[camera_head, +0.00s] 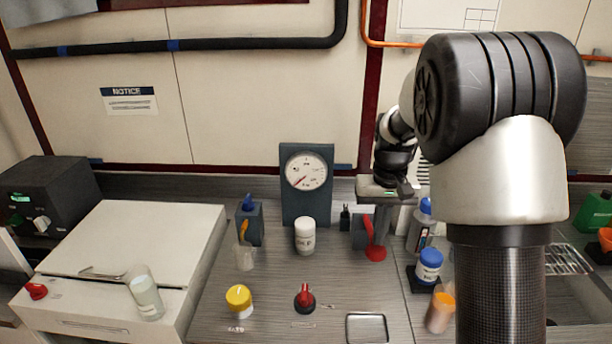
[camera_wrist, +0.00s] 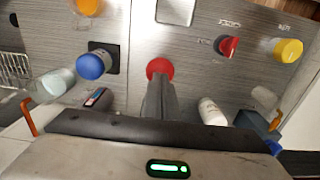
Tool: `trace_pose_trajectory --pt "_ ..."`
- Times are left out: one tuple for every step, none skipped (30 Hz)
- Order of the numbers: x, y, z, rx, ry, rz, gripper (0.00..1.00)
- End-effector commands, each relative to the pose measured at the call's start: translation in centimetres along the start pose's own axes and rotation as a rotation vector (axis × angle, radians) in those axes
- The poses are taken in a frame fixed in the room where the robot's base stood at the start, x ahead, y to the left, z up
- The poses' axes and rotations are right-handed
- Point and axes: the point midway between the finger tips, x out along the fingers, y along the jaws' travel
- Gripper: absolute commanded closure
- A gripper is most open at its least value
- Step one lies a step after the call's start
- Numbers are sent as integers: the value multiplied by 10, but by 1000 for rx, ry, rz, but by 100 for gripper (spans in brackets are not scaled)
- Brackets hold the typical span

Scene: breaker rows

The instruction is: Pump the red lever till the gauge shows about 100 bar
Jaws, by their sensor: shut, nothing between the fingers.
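The red lever (camera_head: 368,228) rises from a dark block right of the gauge and ends in a round red knob (camera_head: 376,254). In the wrist view the red knob (camera_wrist: 159,68) shows just beyond my fingers. The round gauge (camera_head: 306,170) stands on a dark upright panel; its red needle points to the lower left, near the low end of the scale. My gripper (camera_head: 381,234) is shut and empty, pointing down right behind or beside the lever. I cannot tell whether it touches the lever. Its closed fingers show in the wrist view (camera_wrist: 158,98).
A white bottle (camera_head: 305,236) stands before the gauge. Blue-capped bottles (camera_head: 429,264) stand right of the lever. A red rotary knob (camera_head: 305,298) and yellow knob (camera_head: 238,299) sit at the front. A metal tray (camera_head: 367,328) lies at the front edge.

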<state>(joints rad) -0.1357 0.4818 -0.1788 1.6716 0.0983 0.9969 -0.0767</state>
Motion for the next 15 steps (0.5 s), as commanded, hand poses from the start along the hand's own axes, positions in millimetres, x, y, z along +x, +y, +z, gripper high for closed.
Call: trace_pose_trajectory --pt "0 0 0 0 0 0 100" --pt "0 0 0 0 0 0 100" --pt "0 0 0 0 0 0 100" --pt "0 0 0 0 0 0 100" --pt "0 0 0 0 0 0 100" --pt "0 0 0 0 0 0 100" --pt "0 0 0 0 0 0 100" --pt "0 0 0 0 0 0 100" --pt "2 0 0 0 0 0 100" --pt "3 0 0 0 0 0 100" --pt "4 0 0 0 -1 0 100" --pt "6 0 0 0 -1 0 100" --pt "8 0 0 0 -1 0 100" --pt "10 0 0 0 -1 0 100" --pt "12 0 0 0 -1 0 100"
